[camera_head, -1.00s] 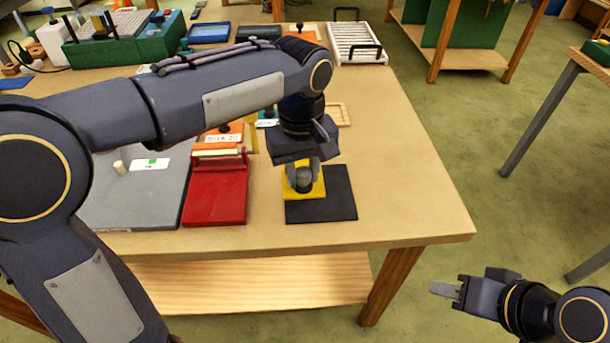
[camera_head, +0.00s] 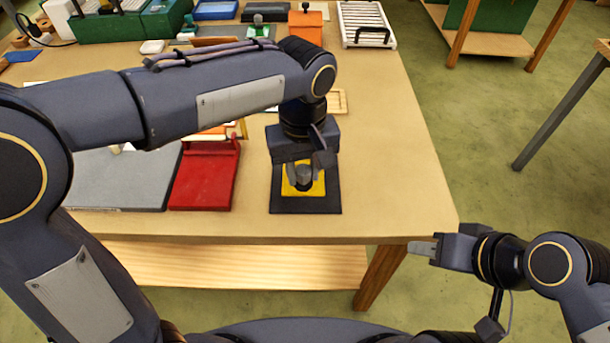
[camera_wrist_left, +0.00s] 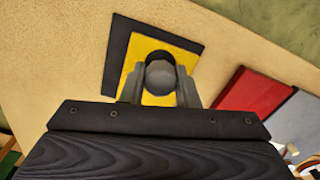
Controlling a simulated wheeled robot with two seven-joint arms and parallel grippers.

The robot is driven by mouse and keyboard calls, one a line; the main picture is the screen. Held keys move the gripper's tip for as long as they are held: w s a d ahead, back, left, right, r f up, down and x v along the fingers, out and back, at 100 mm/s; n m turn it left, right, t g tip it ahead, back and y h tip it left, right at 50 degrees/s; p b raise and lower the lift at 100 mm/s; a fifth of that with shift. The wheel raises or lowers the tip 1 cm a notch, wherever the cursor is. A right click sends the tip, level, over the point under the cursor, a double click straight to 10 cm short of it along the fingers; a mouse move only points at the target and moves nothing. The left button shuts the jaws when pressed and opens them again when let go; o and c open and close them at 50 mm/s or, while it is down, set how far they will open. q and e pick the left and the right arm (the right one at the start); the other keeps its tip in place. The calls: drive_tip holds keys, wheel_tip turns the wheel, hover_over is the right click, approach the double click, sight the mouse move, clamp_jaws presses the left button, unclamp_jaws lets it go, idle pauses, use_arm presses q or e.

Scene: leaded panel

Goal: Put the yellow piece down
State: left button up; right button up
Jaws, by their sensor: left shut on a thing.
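The yellow piece (camera_head: 289,188) is a flat square with a round grey knob (camera_wrist_left: 160,75) on top. My left gripper (camera_head: 303,177) is shut on this knob, with one finger on each side of it in the left wrist view. The yellow piece is over the black square mat (camera_head: 305,206), inside its outline in the head view. In the left wrist view, black shows along two of its sides. I cannot tell whether the piece touches the mat. My right gripper (camera_head: 423,248) is apart, off the table's front right corner; its jaw gap is unclear.
A red block-like stand (camera_head: 203,185) and a grey board (camera_head: 120,182) lie left of the mat. A small wooden frame (camera_head: 337,101) lies behind my left wrist. A white slatted rack (camera_head: 366,22) stands at the back. The table top (camera_head: 390,150) is clear on the right.

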use_arm(q)
drive_tip(key=shift+w+d+f, duration=0.15)
drive_tip(key=shift+w+f, duration=0.85)
drive_tip(key=shift+f, duration=0.15)
drive_tip(key=shift+w+f, duration=0.15)
drive_tip(key=shift+f, duration=0.85)
drive_tip(key=shift+w+f, duration=0.15)
drive_tip(key=shift+f, duration=0.8)
drive_tip(key=shift+f, duration=0.1)
drive_tip(key=o, duration=0.9)
